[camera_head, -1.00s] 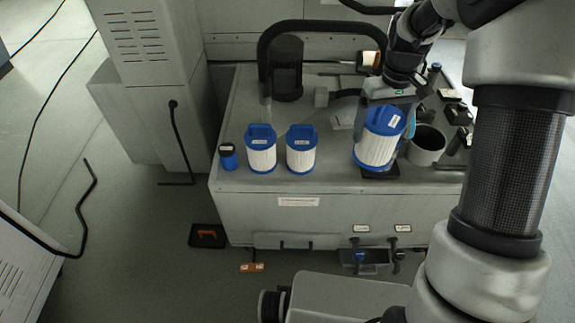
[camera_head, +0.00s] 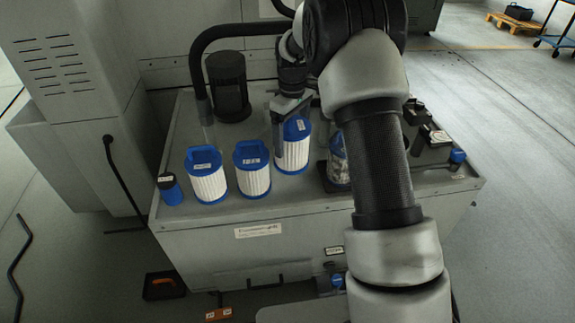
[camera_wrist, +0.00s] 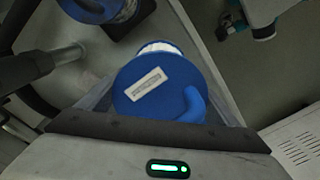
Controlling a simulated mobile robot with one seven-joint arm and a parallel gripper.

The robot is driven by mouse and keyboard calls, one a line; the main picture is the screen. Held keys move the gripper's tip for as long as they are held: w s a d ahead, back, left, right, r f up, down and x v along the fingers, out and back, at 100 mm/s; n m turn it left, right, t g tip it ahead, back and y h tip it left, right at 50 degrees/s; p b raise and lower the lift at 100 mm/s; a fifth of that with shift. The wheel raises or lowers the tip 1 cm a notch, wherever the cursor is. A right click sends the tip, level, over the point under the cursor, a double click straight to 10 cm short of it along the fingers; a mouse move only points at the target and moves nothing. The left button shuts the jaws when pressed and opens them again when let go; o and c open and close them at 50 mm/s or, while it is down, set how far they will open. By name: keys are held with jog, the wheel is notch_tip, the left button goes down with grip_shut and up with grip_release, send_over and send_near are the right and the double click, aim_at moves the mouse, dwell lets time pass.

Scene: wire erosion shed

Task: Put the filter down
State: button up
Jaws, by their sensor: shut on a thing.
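My gripper (camera_head: 290,112) is shut on a white pleated filter (camera_head: 292,152) with a blue cap, holding it from above over the grey machine top (camera_head: 300,193). The filter looks about upright. I cannot tell whether its base touches the surface. In the wrist view, the filter's blue cap (camera_wrist: 150,85) with a pale label sits between my gripper's fingers. Two similar filters, one (camera_head: 253,180) just left of the held one and one (camera_head: 208,186) farther left, stand upright on the machine top.
A small blue bottle (camera_head: 170,192) stands at the left front corner. A black cylinder (camera_head: 228,88) with a thick hose is behind. A dark-filled canister (camera_head: 338,165) stands right, partly hidden by my arm. Dark fittings (camera_head: 432,140) crowd the right side.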

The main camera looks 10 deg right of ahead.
aim_at(291, 161)
jog(key=shift+w+f+b, duration=0.1)
jog(key=shift+f+b, duration=0.65)
jog(key=shift+f, duration=3.65)
jog(key=shift+f, duration=0.15)
jog(key=o, duration=1.6)
jog(key=shift+f, duration=0.1)
jog(key=shift+c, duration=0.2)
